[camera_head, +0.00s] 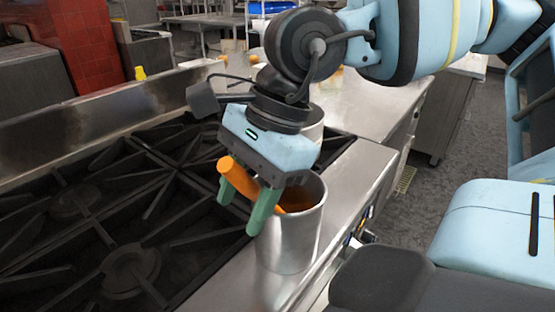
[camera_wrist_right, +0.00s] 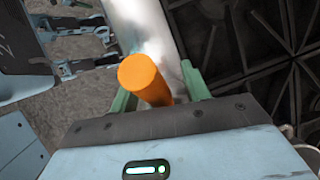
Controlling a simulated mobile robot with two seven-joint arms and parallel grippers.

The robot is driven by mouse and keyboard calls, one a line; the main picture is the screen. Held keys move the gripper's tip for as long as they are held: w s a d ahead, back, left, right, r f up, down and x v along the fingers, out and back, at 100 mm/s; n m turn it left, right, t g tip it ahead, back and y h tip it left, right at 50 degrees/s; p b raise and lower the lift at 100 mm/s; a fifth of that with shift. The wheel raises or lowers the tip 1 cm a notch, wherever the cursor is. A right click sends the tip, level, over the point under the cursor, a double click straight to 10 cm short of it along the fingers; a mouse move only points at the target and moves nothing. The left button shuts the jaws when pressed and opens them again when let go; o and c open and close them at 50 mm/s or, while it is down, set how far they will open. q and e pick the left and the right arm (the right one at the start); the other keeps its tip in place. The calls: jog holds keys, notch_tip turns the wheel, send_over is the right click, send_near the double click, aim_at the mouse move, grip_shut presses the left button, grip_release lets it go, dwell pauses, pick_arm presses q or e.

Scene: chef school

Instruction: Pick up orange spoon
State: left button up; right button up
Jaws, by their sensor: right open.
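The orange spoon (camera_head: 235,175) leans in a metal pot (camera_head: 288,243) on the steel edge beside the stove. Its handle sticks up past the pot's rim toward the left; its lower end is hidden inside the pot. My right gripper (camera_head: 243,211) is open at the pot's near left rim, its green fingers on either side of the spoon's handle. In the right wrist view the orange handle (camera_wrist_right: 146,80) rises between the two green fingers (camera_wrist_right: 158,88), its round end toward the camera. I cannot tell whether the fingers touch it.
A black stove grate (camera_head: 130,265) fills the left side. A steel counter (camera_head: 375,100) runs behind the pot, with small orange things at its back. A yellow bottle (camera_head: 140,73) stands at the back left. Grey floor lies to the right.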

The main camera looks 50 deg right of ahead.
grip_shut()
jog(key=shift+r, duration=0.1)
dwell(0.3)
notch_tip(320, 180, up, 18)
jog(key=p, duration=0.1)
jog(key=s+d, duration=0.3)
jog(key=d, duration=0.5)
jog(key=s+d+b, duration=0.1)
jog(key=s+d, duration=0.2)
jog(key=d, duration=0.6)
